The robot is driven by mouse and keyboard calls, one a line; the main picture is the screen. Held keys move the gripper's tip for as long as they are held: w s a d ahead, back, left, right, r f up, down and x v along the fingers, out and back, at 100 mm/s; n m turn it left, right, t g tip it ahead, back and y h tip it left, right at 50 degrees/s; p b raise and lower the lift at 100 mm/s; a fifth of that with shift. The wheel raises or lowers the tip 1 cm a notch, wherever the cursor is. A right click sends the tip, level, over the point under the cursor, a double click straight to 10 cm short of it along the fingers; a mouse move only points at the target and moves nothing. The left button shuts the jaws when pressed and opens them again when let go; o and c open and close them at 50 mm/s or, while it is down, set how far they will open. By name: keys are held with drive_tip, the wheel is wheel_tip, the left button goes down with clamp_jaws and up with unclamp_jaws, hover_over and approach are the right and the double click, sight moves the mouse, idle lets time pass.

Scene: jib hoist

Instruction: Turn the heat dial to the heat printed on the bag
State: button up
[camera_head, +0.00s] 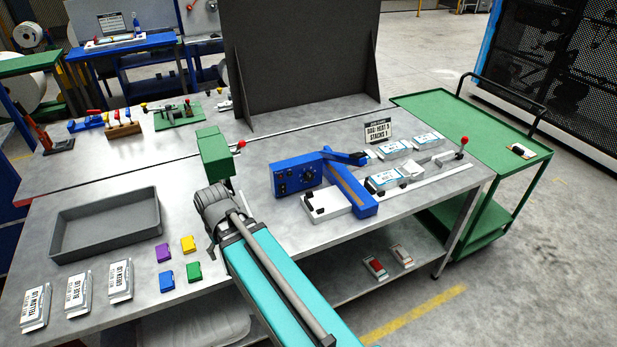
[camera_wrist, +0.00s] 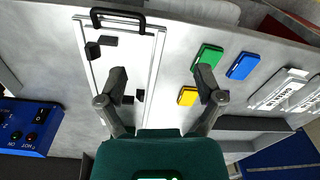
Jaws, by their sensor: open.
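The blue sealer's control box (camera_head: 297,175) stands on the bench, right of centre in the head view, with small dark knobs on its front. My gripper (camera_wrist: 162,76) is open and empty above the bench, apart from the control box.
A white plate with black blocks (camera_head: 335,200) lies before the sealer. A grey tray (camera_head: 62,226), coloured lids (camera_head: 188,243) and labelled white packs (camera_head: 78,293) are at left. A dark upright panel (camera_head: 300,60) stands behind. A green cart (camera_head: 440,105) stands at right.

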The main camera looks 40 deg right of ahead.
drive_tip(key=w+d+r+p, duration=0.1)
drive_tip(key=w+d+r, duration=0.1)
drive_tip(key=w+d, duration=0.55)
drive_tip(key=m+t+p, duration=0.2)
drive_tip(key=t+p, duration=0.2)
drive_tip(key=t, duration=0.1)
approach(311, 175)
wheel_tip(311, 175, up, 3)
drive_tip(key=shift+s+d+y, duration=0.3)
drive_tip(key=shift+s+d, duration=0.05)
drive_tip(key=shift+s, duration=0.1)
drive_tip(key=shift+f, duration=0.2)
drive_tip(key=b+x, duration=1.2)
drive_tip(key=x, duration=0.1)
drive_tip(key=shift+s+f+b, duration=0.1)
drive_tip(key=shift+f+b, duration=0.2)
